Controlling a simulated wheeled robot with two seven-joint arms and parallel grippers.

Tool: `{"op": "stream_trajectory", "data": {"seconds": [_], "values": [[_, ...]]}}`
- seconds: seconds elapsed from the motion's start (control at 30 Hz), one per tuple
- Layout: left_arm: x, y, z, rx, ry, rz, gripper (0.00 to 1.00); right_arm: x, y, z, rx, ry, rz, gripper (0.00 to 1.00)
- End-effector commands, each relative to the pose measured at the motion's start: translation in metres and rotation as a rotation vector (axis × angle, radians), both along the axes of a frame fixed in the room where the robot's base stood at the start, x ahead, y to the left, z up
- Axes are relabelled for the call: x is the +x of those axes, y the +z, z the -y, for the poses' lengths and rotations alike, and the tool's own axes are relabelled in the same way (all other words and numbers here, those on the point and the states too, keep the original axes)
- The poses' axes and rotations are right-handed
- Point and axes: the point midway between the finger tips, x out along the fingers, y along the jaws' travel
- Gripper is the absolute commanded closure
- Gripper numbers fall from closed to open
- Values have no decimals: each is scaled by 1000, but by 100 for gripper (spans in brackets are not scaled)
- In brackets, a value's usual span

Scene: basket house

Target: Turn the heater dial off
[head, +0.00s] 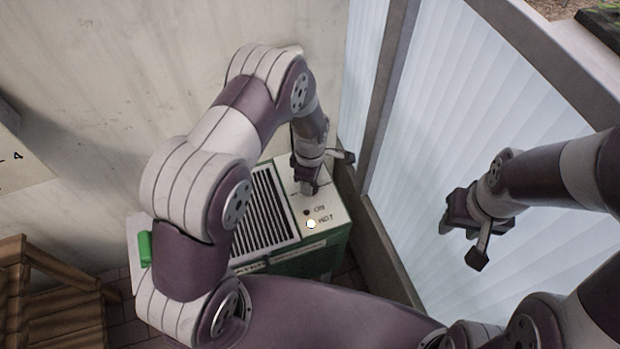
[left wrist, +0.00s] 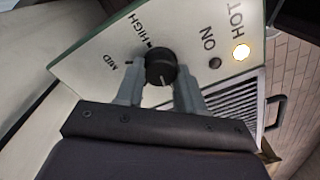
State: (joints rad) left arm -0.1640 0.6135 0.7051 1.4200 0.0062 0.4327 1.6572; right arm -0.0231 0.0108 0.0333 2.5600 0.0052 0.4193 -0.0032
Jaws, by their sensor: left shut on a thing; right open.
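The heater (head: 322,258) is a green and white box with a dark slatted grille, standing against the wall. Its black round dial (left wrist: 161,67) shows in the left wrist view, on a white panel with the labels MID and HIGH beside it. My left gripper (head: 308,188) reaches down onto the panel, and in the left wrist view its two grey fingers (left wrist: 160,88) are closed around the dial. A light mark on the dial points toward the gripper's palm. The HOT lamp (left wrist: 241,54) glows. My right gripper (head: 473,228) is open and empty, away from the heater.
A dark button or lamp (left wrist: 215,63) labelled ON sits beside the HOT lamp. A wooden stand (head: 50,300) is at the lower left. A ribbed pale panel in a frame (head: 480,130) rises close to the heater's right side.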

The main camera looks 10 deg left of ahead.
Motion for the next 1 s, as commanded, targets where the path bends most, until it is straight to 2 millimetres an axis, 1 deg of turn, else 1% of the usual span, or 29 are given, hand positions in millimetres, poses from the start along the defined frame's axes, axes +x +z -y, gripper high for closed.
{"op": "stream_trajectory", "data": {"seconds": [0.2, 0.4, 0.97, 1.0], "values": [[1, 1, 0, -1, 120, 2, 93, 0, 3, 0, 0, 0, 0, 57], [1, 1, 0, -1, 183, 2, 93, 0, 4, 0, 0, 0, 0, 57], [1, 1, 0, -1, 211, 3, 93, 0, 5, 0, 0, 0, 0, 57], [1, 1, 0, -1, 211, 3, 53, 0, 5, 0, 0, 0, 0, 57]]}}
